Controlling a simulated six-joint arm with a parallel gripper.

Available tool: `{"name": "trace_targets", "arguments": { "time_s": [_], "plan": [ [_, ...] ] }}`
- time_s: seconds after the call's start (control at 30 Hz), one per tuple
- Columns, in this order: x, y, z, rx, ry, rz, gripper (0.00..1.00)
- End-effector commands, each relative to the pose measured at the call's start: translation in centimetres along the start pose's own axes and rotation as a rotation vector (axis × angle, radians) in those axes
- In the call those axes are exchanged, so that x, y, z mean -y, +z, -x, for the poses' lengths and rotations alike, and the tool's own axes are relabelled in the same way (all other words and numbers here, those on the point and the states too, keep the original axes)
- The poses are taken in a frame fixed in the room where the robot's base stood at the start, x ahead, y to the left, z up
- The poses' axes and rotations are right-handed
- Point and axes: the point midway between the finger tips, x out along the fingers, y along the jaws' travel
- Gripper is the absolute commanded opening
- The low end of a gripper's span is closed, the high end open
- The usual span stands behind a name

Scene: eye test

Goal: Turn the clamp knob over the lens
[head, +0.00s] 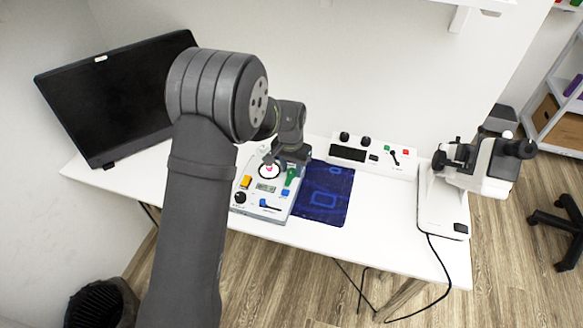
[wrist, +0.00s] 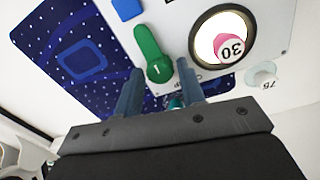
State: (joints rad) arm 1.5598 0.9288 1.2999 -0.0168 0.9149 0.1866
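The green knob (wrist: 153,55), an elongated handle marked 1, sits on the light panel of the instrument (head: 238,207). In the head view the knob (head: 291,177) shows just below my gripper (head: 287,160). Beside it is a round black-rimmed opening (wrist: 192,42), bright inside, with a pink piece marked 30 (wrist: 222,46) in it. In the wrist view my gripper (wrist: 160,68) has its two blue fingers apart, the knob's rounded end lying between their tips. I cannot tell whether they touch it. Panel lettering is partly hidden by a finger.
A pale disc marked 75 (wrist: 263,75) lies by the opening. A dark blue patterned mat (head: 335,207) is right of the instrument. A control box (head: 400,168), a microscope (head: 484,165) and a black monitor (head: 120,95) stand on the white table (head: 370,245).

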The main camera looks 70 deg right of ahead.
Motion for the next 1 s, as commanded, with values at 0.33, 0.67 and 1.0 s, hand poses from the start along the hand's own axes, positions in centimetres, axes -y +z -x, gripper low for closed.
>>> {"name": "trace_targets", "arguments": {
  "time_s": [0.33, 0.67, 1.0],
  "plan": [
    [0.0, 0.0, -0.19, 0.0, 0.0, 0.0, 0.24],
    [0.0, 0.0, -0.16, 0.0, 0.0, -0.012, 0.04],
    [0.0, 0.0, -0.14, 0.0, 0.0, -0.168, 0.04]
  ]
}}
